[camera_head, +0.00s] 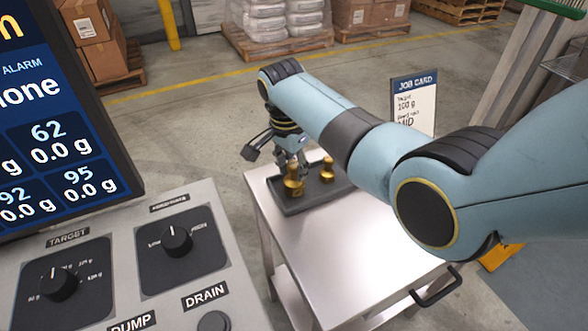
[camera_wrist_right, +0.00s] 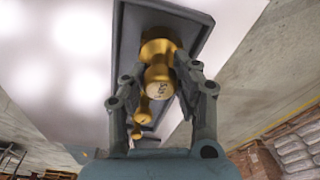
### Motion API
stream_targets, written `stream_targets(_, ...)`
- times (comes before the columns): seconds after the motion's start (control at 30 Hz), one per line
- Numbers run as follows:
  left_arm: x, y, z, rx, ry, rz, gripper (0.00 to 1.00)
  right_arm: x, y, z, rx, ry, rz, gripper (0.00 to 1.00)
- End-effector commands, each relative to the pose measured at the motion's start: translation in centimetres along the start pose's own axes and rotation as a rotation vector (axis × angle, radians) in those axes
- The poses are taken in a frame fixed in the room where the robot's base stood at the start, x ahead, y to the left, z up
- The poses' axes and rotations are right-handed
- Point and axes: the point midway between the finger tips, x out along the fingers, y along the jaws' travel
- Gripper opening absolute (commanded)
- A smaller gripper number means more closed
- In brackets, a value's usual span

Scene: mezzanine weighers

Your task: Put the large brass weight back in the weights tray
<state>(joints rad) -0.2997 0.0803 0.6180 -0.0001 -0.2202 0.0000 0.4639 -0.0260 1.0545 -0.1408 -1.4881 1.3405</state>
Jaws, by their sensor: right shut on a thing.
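My right gripper (camera_head: 291,166) points down over the dark grey weights tray (camera_head: 322,202) on the metal table. It is shut on the large brass weight (camera_head: 293,186), which also shows between the two fingers in the right wrist view (camera_wrist_right: 159,72). The weight is upright within the tray's outline, near its left end. I cannot tell whether its base touches the tray floor. A smaller brass weight (camera_head: 327,171) stands in the tray to its right. In the right wrist view, smaller weights (camera_wrist_right: 145,112) show behind the large one. My left gripper is not in view.
A job card (camera_head: 414,104) stands at the back of the table (camera_head: 345,262), whose front top is clear. A control panel (camera_head: 150,270) with knobs and a screen (camera_head: 50,120) are at the left. Pallets with boxes (camera_head: 370,14) are far behind.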

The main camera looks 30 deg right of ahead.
Motion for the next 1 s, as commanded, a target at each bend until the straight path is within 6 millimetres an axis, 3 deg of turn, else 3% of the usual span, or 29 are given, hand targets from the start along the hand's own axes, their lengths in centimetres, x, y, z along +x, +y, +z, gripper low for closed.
stream_targets(0.17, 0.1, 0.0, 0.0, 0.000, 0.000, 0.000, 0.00, 0.2, -0.1, 0.0, 0.000, 0.000, -0.001, 0.00)
stream_targets(0.2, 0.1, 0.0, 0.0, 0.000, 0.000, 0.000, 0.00, 0.3, 0.0, 0.1, 0.000, 0.000, 0.001, 0.32)
stream_targets(0.37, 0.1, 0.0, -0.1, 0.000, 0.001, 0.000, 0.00, 0.3, 0.0, 0.1, 0.000, 0.000, 0.001, 0.52)
stream_targets(0.73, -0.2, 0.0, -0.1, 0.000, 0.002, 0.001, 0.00, -0.7, -0.1, 0.0, 0.000, 0.000, -0.003, 0.52)
stream_targets(1.0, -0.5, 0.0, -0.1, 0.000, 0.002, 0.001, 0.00, -6.3, -0.1, 0.0, 0.001, 0.001, -0.006, 0.52)
